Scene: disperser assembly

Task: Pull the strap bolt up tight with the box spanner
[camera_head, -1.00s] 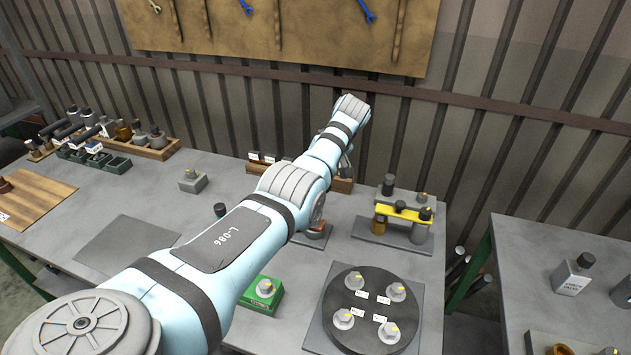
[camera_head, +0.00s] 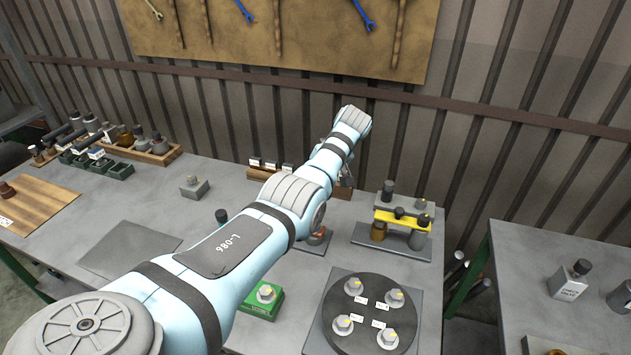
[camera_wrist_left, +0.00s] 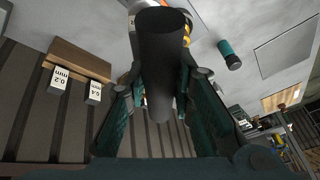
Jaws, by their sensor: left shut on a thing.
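My left gripper (camera_wrist_left: 160,95) is shut on a dark cylindrical tool, which I take to be the box spanner (camera_wrist_left: 160,45), in the left wrist view. The tool covers what lies straight beyond it; white and orange parts show around its far end. In the head view my left arm reaches to the back of the table and hides most of its gripper and the tool. A stand with an orange part (camera_head: 317,238) is half hidden by that arm. I cannot make out the strap bolt or whether the spanner sits on it. My right gripper is in neither view.
A block with a yellow strap (camera_head: 402,216) stands right of the arm. A black disc with several bolts (camera_head: 370,312) and a green block (camera_head: 262,302) are in front. A grey mat (camera_head: 128,248) is bare.

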